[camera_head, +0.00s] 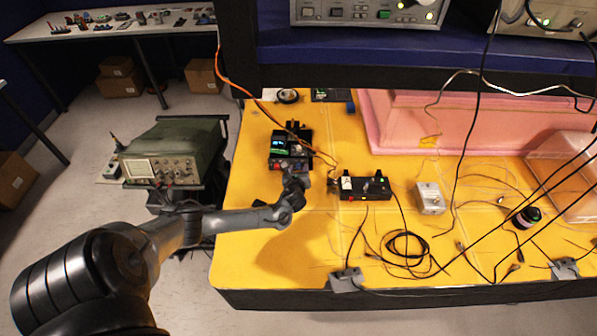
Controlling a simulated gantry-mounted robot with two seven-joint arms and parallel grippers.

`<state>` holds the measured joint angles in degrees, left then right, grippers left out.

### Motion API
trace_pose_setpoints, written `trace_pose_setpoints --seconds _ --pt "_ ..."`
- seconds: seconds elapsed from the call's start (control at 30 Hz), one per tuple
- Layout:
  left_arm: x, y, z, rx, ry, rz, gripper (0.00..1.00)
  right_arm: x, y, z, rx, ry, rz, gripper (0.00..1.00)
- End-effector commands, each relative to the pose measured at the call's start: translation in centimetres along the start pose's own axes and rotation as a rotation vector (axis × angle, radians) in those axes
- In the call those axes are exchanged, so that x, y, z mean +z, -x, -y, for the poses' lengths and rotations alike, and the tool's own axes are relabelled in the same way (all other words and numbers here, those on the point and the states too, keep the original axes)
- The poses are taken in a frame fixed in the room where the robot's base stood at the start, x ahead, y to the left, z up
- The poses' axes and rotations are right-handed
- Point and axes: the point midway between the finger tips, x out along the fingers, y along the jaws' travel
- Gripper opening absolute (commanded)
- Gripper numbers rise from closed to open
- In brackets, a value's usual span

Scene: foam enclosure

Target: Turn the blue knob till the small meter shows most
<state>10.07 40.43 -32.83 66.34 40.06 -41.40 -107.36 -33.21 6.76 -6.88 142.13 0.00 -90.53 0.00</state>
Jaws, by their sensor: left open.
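My left arm reaches in from the lower left. Its gripper (293,178) is open over the left part of the yellow table, just in front of a black instrument (282,144) with a small lit green-blue display. The gripper hides part of this instrument's front edge, and I cannot tell whether they touch. I cannot make out a blue knob or a meter reading at this size. My right gripper is not in view.
The yellow table (240,240) is bare at its front left. A grey metal box (430,198), a coil of black cable (407,247) and loose wires lie to the right. Pink foam (400,110) stands behind. Black cables hang down at the right. An oscilloscope (170,155) stands left of the table.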

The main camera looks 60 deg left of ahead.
Motion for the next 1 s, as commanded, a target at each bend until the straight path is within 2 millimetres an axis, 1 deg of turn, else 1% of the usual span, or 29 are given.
trace_pose_setpoints --seconds 0.3,0.63,0.83,1.0 --pt "0.0 -0.18 0.01 -0.001 0.0 0.0 0.51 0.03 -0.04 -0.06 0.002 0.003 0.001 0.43" --pt "0.0 -0.17 0.01 -0.001 0.0 0.0 0.0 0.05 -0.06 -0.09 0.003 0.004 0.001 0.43" --pt "0.06 -0.15 0.04 0.002 -0.007 0.0 0.0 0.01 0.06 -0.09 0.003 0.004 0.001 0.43" --pt "0.28 -0.12 0.2 0.018 -0.047 0.002 0.0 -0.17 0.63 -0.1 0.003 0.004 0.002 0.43"
